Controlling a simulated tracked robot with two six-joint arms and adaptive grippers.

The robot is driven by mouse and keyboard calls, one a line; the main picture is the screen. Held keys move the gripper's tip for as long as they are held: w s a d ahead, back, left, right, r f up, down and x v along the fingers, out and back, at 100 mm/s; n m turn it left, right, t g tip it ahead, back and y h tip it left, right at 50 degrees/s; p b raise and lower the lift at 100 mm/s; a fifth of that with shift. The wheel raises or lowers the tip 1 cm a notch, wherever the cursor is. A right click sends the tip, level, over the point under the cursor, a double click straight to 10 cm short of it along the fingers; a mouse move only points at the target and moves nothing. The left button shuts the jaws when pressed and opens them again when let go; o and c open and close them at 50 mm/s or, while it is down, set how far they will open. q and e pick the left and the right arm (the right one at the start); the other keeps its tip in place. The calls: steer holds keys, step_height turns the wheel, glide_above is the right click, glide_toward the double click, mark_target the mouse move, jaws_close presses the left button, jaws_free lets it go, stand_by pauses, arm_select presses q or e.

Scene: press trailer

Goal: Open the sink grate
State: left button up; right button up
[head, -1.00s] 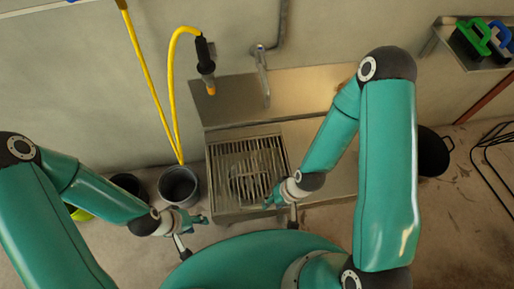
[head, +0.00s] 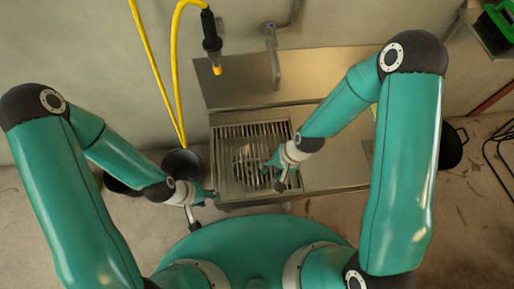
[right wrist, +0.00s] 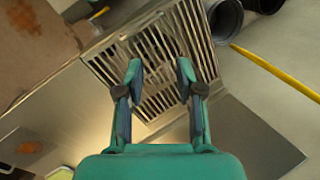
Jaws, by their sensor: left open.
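The sink grate (head: 232,142) is a metal panel of parallel slats over the sink basin at the left part of the steel counter. It appears to lie flat, and a round shape shows dimly through it. My right gripper (head: 272,178) is over the grate's right front part. In the right wrist view my right gripper (right wrist: 160,74) is open, its two fingers apart in front of the grate (right wrist: 152,42), with nothing between them. I cannot tell whether the fingers touch the slats. My left gripper (head: 211,194) is open and empty at the sink's front left corner.
A steel counter (head: 340,176) extends right of the grate. A faucet (head: 273,55) and a spray nozzle on a yellow hose (head: 211,40) stand behind. A dark bucket (head: 182,163) is close by my left gripper. A black pot (head: 453,147) is at the right.

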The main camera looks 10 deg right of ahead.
steer(key=w+a+r+m+h+b, duration=0.2)
steer(key=w+a+r+m+b, duration=0.15)
steer(key=w+m+b, duration=0.4)
steer(key=w+a+r+m+h+b, duration=0.15)
steer(key=w+r+m+b, duration=0.35)
steer(key=r, duration=0.5)
arm_select(q)
step_height(320, 180, down, 18)
steer(key=b, duration=0.4)
arm_select(e)
step_height(320, 180, down, 17)
steer(key=s, duration=0.2)
steer(key=shift+r+m+g, duration=0.2)
steer(key=shift+m+g, duration=0.15)
steer(key=shift+g, duration=0.05)
steer(key=shift+d+h, duration=0.1)
steer(key=shift+h, duration=0.15)
steer(key=shift+c, duration=0.3)
jaws_close()
